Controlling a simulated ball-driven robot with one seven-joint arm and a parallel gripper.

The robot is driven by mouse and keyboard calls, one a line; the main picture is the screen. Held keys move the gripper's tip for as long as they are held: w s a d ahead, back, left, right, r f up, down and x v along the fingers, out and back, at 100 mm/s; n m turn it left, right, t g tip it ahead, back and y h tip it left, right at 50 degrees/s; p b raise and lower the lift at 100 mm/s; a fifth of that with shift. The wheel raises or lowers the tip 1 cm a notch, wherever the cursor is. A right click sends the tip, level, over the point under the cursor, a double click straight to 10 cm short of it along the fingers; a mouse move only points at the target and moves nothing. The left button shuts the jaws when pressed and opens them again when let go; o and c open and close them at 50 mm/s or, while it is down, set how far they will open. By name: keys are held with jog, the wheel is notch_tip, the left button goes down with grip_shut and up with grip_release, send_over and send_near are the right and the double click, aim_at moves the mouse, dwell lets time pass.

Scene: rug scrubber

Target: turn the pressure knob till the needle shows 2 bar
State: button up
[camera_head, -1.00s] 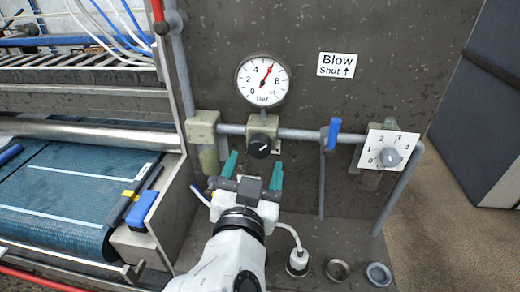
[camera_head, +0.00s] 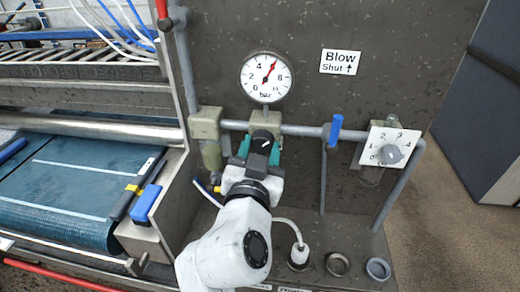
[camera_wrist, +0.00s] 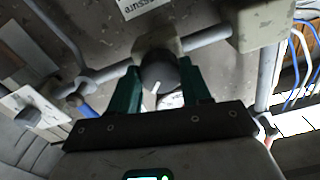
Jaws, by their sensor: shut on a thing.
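The round white pressure gauge (camera_head: 266,77) is on the dark panel in the head view. Its red needle points up and slightly right, near where the 6 lies between 4 and 8. The black pressure knob (camera_head: 263,138) with a white mark sits below it on the pipe's valve block. My gripper (camera_head: 259,150) has its green fingers on either side of the knob and is shut on it. In the wrist view the knob (camera_wrist: 159,74) lies between the two fingers, its white line nearly upright in the picture.
A blue-handled valve (camera_head: 334,130) and a numbered dial plate with a grey knob (camera_head: 391,154) are on the pipe to the right. The roller bed with blue matting (camera_head: 75,190) lies left.

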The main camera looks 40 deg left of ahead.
jog(key=c, duration=0.4)
jog(key=shift+c, duration=0.2)
jog(key=shift+n, duration=0.3)
